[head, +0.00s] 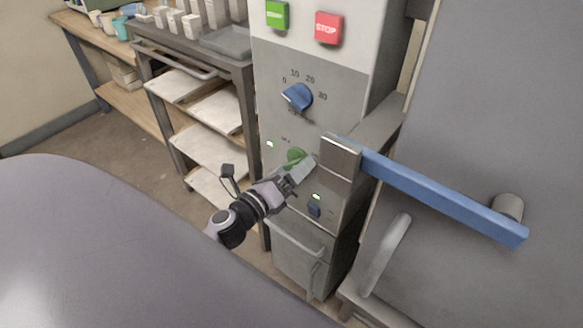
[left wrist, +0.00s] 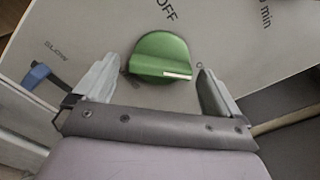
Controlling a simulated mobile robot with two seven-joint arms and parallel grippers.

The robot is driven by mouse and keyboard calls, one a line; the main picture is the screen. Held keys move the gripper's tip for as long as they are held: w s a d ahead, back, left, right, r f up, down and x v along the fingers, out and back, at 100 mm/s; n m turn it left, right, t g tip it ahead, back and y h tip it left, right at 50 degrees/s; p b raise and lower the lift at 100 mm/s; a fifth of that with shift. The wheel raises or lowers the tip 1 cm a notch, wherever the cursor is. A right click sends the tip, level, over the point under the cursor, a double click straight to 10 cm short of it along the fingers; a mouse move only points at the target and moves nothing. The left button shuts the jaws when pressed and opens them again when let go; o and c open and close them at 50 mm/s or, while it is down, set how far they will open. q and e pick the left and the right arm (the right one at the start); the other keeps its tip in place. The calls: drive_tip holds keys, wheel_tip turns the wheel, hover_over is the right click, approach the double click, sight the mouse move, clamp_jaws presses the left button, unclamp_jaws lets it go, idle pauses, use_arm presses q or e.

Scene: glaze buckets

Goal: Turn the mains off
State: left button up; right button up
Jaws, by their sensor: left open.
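The green knob (head: 295,158) sits on the grey front panel (head: 262,100), below the blue dial. In the left wrist view the green knob (left wrist: 162,58) shows a white mark that points to the right; the word OFF is printed above it. My left gripper (head: 292,178) is just in front of the knob, partly covering its surroundings. Its two fingers (left wrist: 158,85) are open, one to each side of the knob, with visible gaps. I cannot tell how deep the fingertips reach. My right gripper is not in view.
The panel also has a green button (head: 277,14), a red STOP button (head: 329,28), a blue dial (head: 298,97) and a small blue switch (head: 314,210). A blue bar handle (head: 440,195) juts out at the right. A shelf rack (head: 205,150) stands at the left.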

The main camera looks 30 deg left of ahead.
use_arm(q)
drive_tip(key=shift+w, duration=0.25)
drive_tip(key=c, duration=1.1)
drive_tip(key=shift+o, duration=0.2)
drive_tip(key=shift+n, duration=0.3)
drive_tip(key=shift+r+n+p, duration=0.2)
drive_tip(key=shift+n+p, duration=1.55)
drive_tip(key=shift+n, duration=2.6)
drive_tip(key=shift+r+n+p, duration=0.2)
drive_tip(key=shift+n+p, duration=1.5)
drive_tip(key=shift+n, duration=2.65)
